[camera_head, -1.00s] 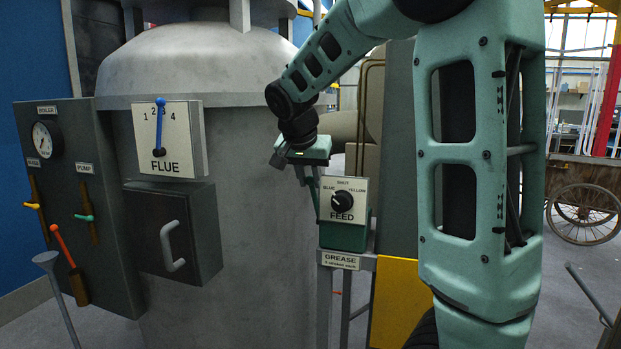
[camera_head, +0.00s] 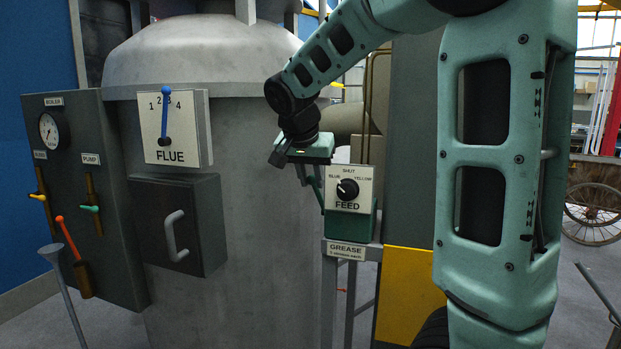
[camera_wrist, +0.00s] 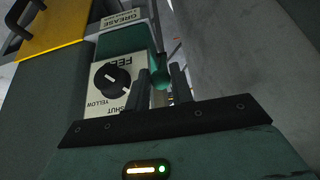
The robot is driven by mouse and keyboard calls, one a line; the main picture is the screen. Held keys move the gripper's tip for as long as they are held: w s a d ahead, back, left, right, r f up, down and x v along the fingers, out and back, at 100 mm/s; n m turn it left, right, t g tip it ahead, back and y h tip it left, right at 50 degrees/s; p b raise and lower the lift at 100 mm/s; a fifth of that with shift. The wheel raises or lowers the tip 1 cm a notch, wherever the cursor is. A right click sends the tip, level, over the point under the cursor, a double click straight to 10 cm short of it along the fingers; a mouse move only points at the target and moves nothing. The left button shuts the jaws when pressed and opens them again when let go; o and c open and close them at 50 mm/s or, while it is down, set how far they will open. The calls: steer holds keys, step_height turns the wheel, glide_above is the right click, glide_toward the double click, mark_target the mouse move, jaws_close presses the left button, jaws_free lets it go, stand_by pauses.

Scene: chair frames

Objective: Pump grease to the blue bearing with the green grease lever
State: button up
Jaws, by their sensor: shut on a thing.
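The green grease lever (camera_head: 315,192) sticks out at the left side of the green grease box (camera_head: 362,222). My gripper (camera_head: 312,178) points down at it, left of the box's FEED dial (camera_head: 347,188). In the wrist view, my gripper (camera_wrist: 162,82) has its dark fingers on either side of the lever's green end (camera_wrist: 159,77), shut on it. The dial's white mark appears to point up-left toward BLUE in the head view. A GREASE label (camera_head: 346,251) sits below the box; its small print is hard to read. I cannot make out the blue bearing.
The grey boiler (camera_head: 270,220) stands close to the left of my gripper. It bears a FLUE dial (camera_head: 178,130) and a dark door (camera_head: 180,225). A panel with several levers (camera_head: 85,265) is at far left. A yellow plate (camera_head: 408,295) is below right of the box.

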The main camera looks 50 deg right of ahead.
steer(key=shift+w+d+r+p, duration=0.3)
steer(key=shift+d+r+p, duration=0.2)
steer(key=shift+d, duration=0.25)
steer(key=shift+w+d+r+p, duration=0.4)
steer(key=shift+d+r, duration=0.2)
steer(key=shift+d, duration=0.15)
steer(key=shift+w+d+r+p, duration=0.25)
steer(key=shift+d+r+p, duration=0.25)
steer(key=shift+d, duration=0.25)
steer(key=shift+r, duration=0.1)
steer(key=shift+w+d+r, duration=0.1)
steer(key=shift+d, duration=0.1)
steer(key=shift+w+d+r+p, duration=0.2)
steer(key=shift+d+p, duration=0.1)
steer(key=shift+d, duration=0.25)
steer(key=shift+w+d+r+p, duration=0.1)
steer(key=shift+w+d+p, duration=0.2)
steer(key=shift+d, duration=0.25)
steer(key=shift+w+d+r+p, duration=0.15)
steer(key=shift+d+p, duration=0.2)
steer(key=shift+d, duration=0.2)
steer(key=o, duration=0.9)
steer(key=b+v, duration=0.2)
steer(key=v, duration=1.5)
steer(key=shift+s+a+r, duration=0.1)
steer(key=shift+a+r, duration=0.05)
